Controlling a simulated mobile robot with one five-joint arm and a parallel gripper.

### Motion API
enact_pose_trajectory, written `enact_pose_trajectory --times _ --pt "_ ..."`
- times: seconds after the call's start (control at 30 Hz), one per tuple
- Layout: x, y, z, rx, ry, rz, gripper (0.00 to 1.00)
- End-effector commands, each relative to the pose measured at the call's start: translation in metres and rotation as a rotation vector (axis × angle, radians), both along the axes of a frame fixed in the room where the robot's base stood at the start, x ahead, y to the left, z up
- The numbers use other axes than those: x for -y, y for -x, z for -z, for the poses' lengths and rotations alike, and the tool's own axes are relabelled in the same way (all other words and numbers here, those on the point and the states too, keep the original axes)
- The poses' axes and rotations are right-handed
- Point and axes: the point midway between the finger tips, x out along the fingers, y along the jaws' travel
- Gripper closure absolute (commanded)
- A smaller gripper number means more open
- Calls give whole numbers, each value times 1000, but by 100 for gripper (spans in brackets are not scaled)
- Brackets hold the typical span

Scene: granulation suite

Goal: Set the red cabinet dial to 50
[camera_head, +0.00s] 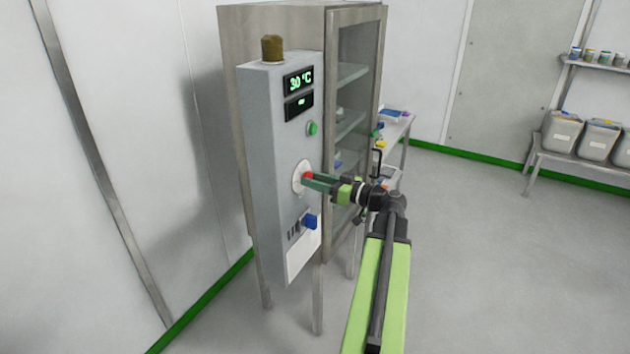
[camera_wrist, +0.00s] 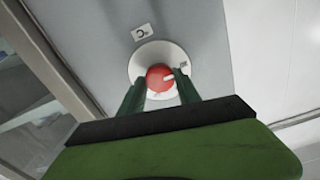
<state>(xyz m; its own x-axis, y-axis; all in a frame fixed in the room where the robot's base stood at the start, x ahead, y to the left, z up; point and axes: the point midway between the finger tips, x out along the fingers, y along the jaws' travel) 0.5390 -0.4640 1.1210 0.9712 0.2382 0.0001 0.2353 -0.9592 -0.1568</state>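The red dial (camera_wrist: 158,75) is a round knob on a white disc (camera_wrist: 140,62) on the front of the grey control box. In the head view the red dial (camera_head: 308,175) shows at the tips of my gripper (camera_head: 311,178). In the wrist view the two green fingers of my gripper (camera_wrist: 160,82) stand apart, one on each side of the dial. Whether they press on it, I cannot tell. A white mark on the dial points right in the wrist view. The display (camera_head: 298,82) above reads 30 °C in green.
The control box (camera_head: 262,150) also carries a green button (camera_head: 312,128), a blue switch (camera_head: 311,222) and a brown-yellow lamp (camera_head: 272,48). The glass-doored cabinet (camera_head: 352,110) stands right beside it. A table (camera_head: 402,128) with small items is behind. Floor to the right is clear.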

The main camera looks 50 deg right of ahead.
Motion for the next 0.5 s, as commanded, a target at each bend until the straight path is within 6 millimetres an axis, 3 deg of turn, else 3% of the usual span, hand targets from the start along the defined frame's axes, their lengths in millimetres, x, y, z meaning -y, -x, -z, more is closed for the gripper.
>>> enact_pose_trajectory --times 0.03,0.23,0.5 --pt "0 0 0 0 0 0 75" --pt "0 0 0 0 0 0 100" --pt "0 0 0 -6 -29 1 100"
